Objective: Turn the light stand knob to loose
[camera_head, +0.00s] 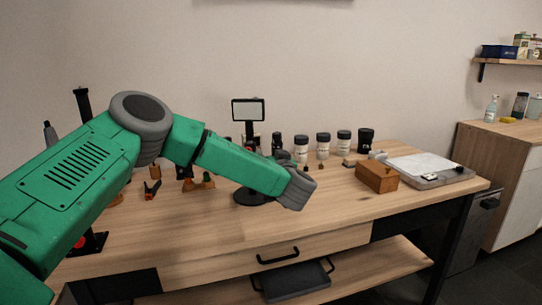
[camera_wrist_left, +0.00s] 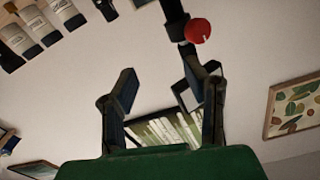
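The light stand (camera_head: 253,197) stands on the table with a round black base, a dark pole and a white panel (camera_head: 248,110) on top. My green left arm crosses in front of it and hides part of the pole. In the left wrist view, the red knob (camera_wrist_left: 198,31) sits on the black pole, beyond and above the fingertips in the picture. My left gripper (camera_wrist_left: 158,78) is open, with nothing between its fingers, and apart from the knob. In the head view, my grey left wrist is right of the pole; its fingers are not clearly visible. My right gripper is not in view.
Several dark jars with white labels (camera_head: 323,146) stand at the table's back, right of the stand. A wooden box (camera_head: 377,176) and a flat tray (camera_head: 430,180) lie farther right. Small tools (camera_head: 152,189) lie left of the stand. The table's front middle is clear.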

